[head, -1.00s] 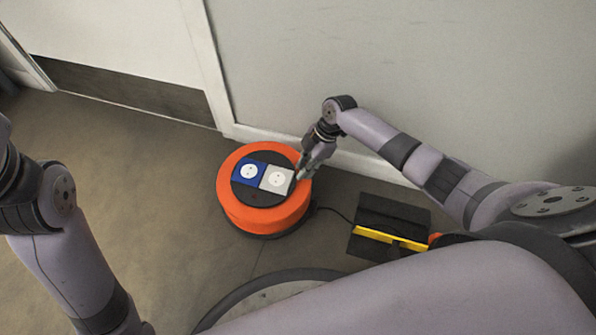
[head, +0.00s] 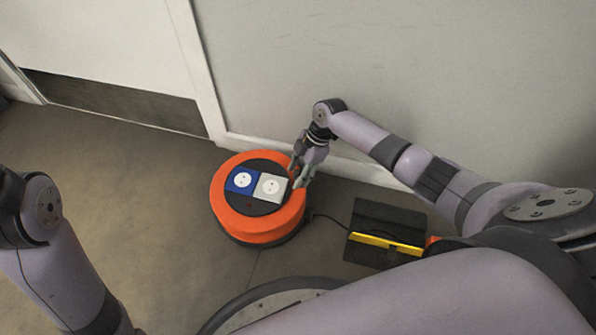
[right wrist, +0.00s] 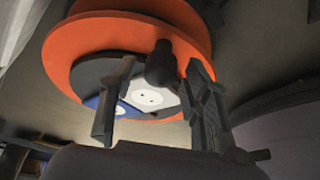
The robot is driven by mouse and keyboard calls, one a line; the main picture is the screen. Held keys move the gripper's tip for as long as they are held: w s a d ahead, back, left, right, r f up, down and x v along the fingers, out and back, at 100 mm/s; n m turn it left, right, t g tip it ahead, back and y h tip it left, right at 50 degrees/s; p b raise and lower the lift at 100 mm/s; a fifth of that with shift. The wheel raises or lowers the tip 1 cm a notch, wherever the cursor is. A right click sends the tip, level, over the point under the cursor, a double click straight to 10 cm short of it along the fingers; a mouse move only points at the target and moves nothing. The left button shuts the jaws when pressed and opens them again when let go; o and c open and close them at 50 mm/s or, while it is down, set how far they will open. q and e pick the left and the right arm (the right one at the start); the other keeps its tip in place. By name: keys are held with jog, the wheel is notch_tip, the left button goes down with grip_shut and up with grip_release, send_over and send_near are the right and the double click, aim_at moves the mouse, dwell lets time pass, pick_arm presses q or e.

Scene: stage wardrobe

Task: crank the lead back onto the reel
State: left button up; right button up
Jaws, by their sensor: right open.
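The orange cable reel (head: 265,230) lies flat on the floor, with a black hub carrying a blue socket (head: 242,181) and a pale grey socket (head: 271,187). My right gripper (head: 299,175) is over the reel's right edge. In the right wrist view its fingers (right wrist: 160,103) are spread, with the black crank knob (right wrist: 161,64) between or just beyond them; contact cannot be told. The knob is largely hidden in the head view. A thin black lead (head: 328,217) leaves the reel's right side. My left arm shows at the left, its gripper out of frame.
A black box-like item (head: 388,216) with a yellow bar (head: 385,243) lies right of the reel, at the lead's other end. A pale wall (head: 400,80) stands close behind, with a door (head: 100,55) at the left. Floor left of the reel is clear.

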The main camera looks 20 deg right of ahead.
jog(key=shift+r, duration=0.1)
jog(key=v, duration=0.7)
jog(key=shift+r, duration=0.2)
jog(key=shift+c, duration=0.6)
